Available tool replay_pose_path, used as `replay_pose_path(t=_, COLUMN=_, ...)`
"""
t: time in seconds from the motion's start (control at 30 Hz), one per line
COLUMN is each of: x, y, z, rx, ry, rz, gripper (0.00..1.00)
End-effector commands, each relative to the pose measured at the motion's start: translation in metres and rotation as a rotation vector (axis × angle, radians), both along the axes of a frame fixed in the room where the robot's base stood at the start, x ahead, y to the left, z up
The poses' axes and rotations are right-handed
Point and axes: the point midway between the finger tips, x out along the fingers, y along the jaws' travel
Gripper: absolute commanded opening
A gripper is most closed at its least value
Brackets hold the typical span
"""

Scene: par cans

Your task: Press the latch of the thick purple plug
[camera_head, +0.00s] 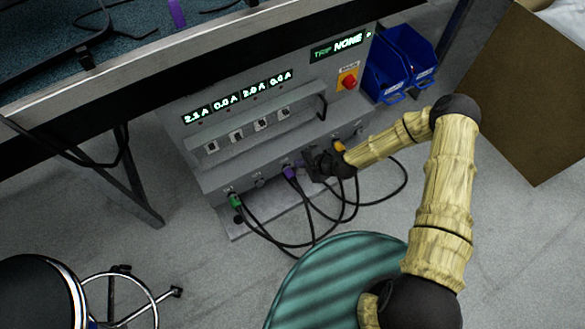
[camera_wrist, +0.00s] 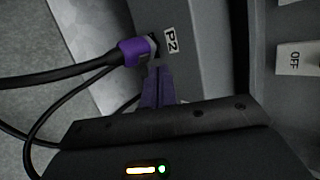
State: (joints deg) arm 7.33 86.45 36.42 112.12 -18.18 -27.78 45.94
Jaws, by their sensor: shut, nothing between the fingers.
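The purple plug (camera_wrist: 133,50) sits in a socket beside the label P2 in the wrist view, with a thick black cable running left from it. In the head view the purple plug (camera_head: 290,173) is on the lower front of the grey power box. My gripper (camera_wrist: 157,70) is shut and empty, its narrow dark purple fingers ending just below the plug's socket end. I cannot tell whether the tips touch the plug. The latch cannot be made out clearly. In the head view my gripper (camera_head: 304,164) is just right of the plug.
The grey power box (camera_head: 205,172) also carries a green plug (camera_head: 236,201) at left and a yellow plug (camera_head: 340,146) at right, with a red knob (camera_head: 348,82) above. Black cables (camera_head: 310,243) loop over the floor. An OFF switch (camera_wrist: 298,58) shows at right in the wrist view.

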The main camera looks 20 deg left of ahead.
Motion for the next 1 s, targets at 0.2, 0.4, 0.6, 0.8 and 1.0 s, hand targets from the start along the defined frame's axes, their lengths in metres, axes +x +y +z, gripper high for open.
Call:
replay_pose_path(t=0.2, x=-0.0040, y=0.0034, z=-0.0046, rx=0.001, ry=0.001, rz=0.001, gripper=0.00)
replay_pose_path(t=0.4, x=-0.0041, y=0.0035, z=-0.0050, rx=0.000, ry=0.000, rz=0.000, gripper=0.00)
replay_pose_path(t=0.6, x=-0.0045, y=0.0037, z=-0.0053, rx=0.000, ry=0.000, rz=0.000, gripper=0.00)
replay_pose_path(t=0.8, x=-0.0055, y=0.0046, z=-0.0067, rx=0.001, ry=0.001, rz=0.001, gripper=0.00)
replay_pose_path(t=1.0, x=-0.0066, y=0.0055, z=-0.0081, rx=0.000, ry=0.000, rz=0.000, gripper=0.00)
